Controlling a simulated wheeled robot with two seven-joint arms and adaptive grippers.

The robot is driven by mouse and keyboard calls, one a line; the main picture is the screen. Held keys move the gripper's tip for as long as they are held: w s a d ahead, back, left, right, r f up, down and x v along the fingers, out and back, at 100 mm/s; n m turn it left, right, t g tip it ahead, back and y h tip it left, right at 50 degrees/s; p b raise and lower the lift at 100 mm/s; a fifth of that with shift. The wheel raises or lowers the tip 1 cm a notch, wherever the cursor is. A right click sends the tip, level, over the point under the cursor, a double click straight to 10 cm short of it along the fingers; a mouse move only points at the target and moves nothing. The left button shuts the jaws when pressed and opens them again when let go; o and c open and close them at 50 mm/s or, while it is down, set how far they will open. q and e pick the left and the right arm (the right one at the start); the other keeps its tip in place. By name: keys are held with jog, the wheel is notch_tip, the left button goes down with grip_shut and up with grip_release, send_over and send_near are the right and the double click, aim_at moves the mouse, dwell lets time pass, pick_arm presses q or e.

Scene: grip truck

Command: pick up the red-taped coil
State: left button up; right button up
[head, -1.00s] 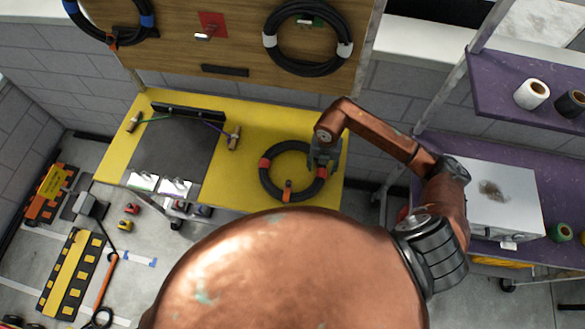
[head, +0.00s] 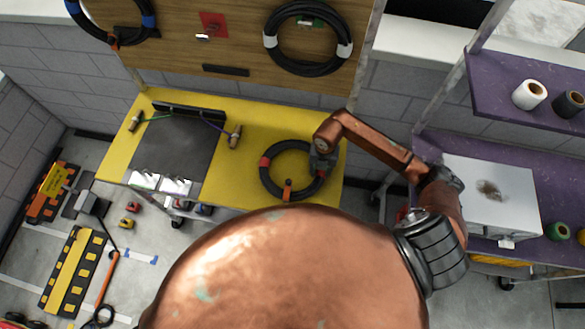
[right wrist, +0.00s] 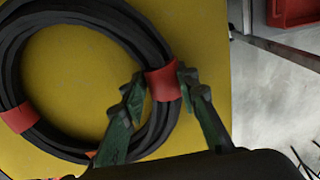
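The red-taped coil (head: 264,181), a black cable ring with red tape bands and an orange tie, lies on the yellow tabletop. My right gripper (head: 318,168) is at the coil's right side. In the right wrist view the coil (right wrist: 85,25) fills the left part. The right gripper's green fingers (right wrist: 164,85) stand on either side of the cable bundle at a red tape band, with their tips against its edges. The coil appears to rest on the table. My left gripper is not in view.
The yellow table (head: 245,120) also bears a dark mat (head: 175,145). Two more coils hang on the wooden board above, one blue-taped (head: 72,8) and one white-taped (head: 268,40). A purple shelf rack (head: 490,75) with a white box (head: 510,180) stands at the right.

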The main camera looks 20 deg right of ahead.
grip_shut()
dwell(0.3)
jog(key=shift+w+r, duration=0.1)
jog(key=shift+r, duration=0.05)
jog(key=shift+r, duration=0.1)
